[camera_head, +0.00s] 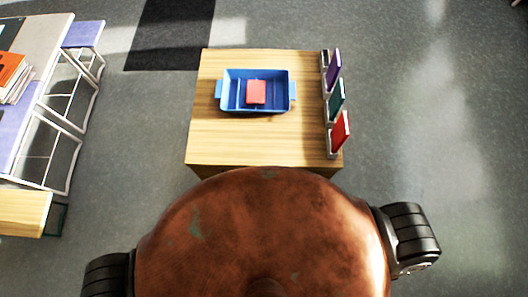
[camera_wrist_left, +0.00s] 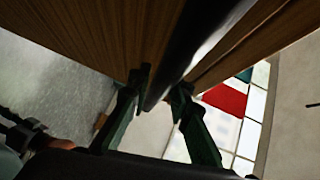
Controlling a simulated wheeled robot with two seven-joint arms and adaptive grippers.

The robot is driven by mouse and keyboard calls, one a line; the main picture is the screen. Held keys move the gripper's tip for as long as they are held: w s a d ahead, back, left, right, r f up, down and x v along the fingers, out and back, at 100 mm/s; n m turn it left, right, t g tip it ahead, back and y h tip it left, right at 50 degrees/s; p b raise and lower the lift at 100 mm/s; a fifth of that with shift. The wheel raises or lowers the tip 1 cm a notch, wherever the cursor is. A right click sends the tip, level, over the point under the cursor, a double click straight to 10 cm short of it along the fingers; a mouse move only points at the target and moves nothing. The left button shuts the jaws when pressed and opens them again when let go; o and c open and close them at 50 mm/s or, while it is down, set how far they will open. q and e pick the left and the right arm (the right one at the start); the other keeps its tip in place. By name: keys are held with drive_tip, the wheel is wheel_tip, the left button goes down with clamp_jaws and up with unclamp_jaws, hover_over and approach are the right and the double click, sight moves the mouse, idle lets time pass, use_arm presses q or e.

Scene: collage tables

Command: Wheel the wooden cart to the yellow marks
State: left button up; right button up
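The wooden cart (camera_head: 222,140) stands directly in front of my copper-coloured body in the head view, its near edge partly hidden by it. In the left wrist view, brown wood panels (camera_wrist_left: 85,35) fill the top. A dark bar (camera_wrist_left: 170,65) runs between them. My left gripper (camera_wrist_left: 160,84) has one dark green finger on each side of this bar, and both fingertips appear to touch it. Neither gripper shows in the head view, and my right gripper is in no view. No yellow marks are visible.
On the cart are a blue tray (camera_head: 232,107) holding a red block (camera_head: 256,92), and a rack with several upright books (camera_head: 340,130) along the right edge. Tables with white frames (camera_head: 75,140) stand left. Grey floor right of the cart is clear (camera_head: 440,120). A dark floor patch (camera_head: 170,35) lies beyond.

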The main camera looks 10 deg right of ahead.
use_arm(q)
drive_tip(key=o, duration=0.3)
drive_tip(key=shift+o, duration=0.2)
drive_tip(key=v, duration=1.2)
drive_tip(key=shift+w, duration=0.1)
